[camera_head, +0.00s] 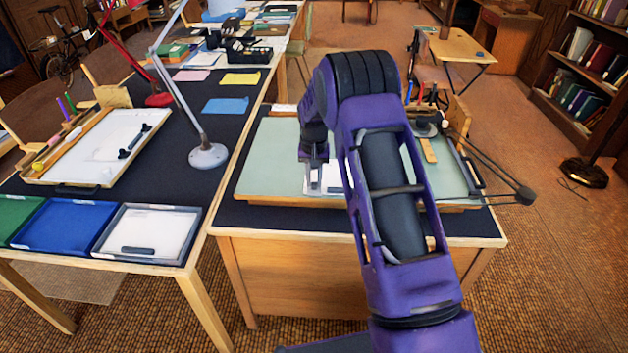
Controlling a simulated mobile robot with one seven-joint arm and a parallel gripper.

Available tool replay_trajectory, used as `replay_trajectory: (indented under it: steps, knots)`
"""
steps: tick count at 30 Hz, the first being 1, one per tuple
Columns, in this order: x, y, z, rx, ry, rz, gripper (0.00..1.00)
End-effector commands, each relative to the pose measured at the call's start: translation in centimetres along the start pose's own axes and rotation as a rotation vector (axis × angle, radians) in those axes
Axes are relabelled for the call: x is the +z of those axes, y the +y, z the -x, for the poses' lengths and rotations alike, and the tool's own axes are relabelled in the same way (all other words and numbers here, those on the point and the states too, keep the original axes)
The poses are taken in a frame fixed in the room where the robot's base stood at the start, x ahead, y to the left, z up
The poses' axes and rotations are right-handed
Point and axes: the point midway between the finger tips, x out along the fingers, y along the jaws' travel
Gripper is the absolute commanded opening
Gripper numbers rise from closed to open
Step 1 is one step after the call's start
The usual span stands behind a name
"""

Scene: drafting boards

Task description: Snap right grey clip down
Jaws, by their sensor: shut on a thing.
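My gripper (314,176) points down over the pale green drafting board (270,160) on the right-hand desk. Its fingers are close together at the left part of a white sheet (332,176). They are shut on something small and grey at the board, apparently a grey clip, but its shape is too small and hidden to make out. I cannot tell whether the clip is raised or down. My purple arm covers the middle of the board and part of the sheet.
A lamp with a round grey base (208,155) stands to the left. Open trays (150,207) line the left desk's front, near a white drawing board (60,180). A black rod (500,180) juts past the green board's right edge. Bare green surface lies left of my gripper.

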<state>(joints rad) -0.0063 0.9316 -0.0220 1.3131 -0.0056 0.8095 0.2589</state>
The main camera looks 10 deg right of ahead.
Motion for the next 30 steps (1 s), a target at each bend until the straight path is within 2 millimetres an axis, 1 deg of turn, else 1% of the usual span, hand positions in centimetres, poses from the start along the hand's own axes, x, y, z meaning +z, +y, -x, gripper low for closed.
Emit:
replay_trajectory:
  steps: [6,20,21,25,26,30]
  knots:
    - [-0.05,-0.01,-0.27,0.000,-0.057,0.000,0.00]
    - [0.07,-0.02,-0.41,0.001,-0.074,0.000,0.00]
    - [0.08,-0.02,-0.42,0.002,-0.074,0.000,0.24]
    - [0.01,-0.02,-0.37,0.001,-0.072,0.000,0.47]
    - [0.00,-0.02,-0.36,0.001,-0.071,0.000,0.53]
    - [-0.07,0.00,-0.31,0.001,-0.069,0.000,0.53]
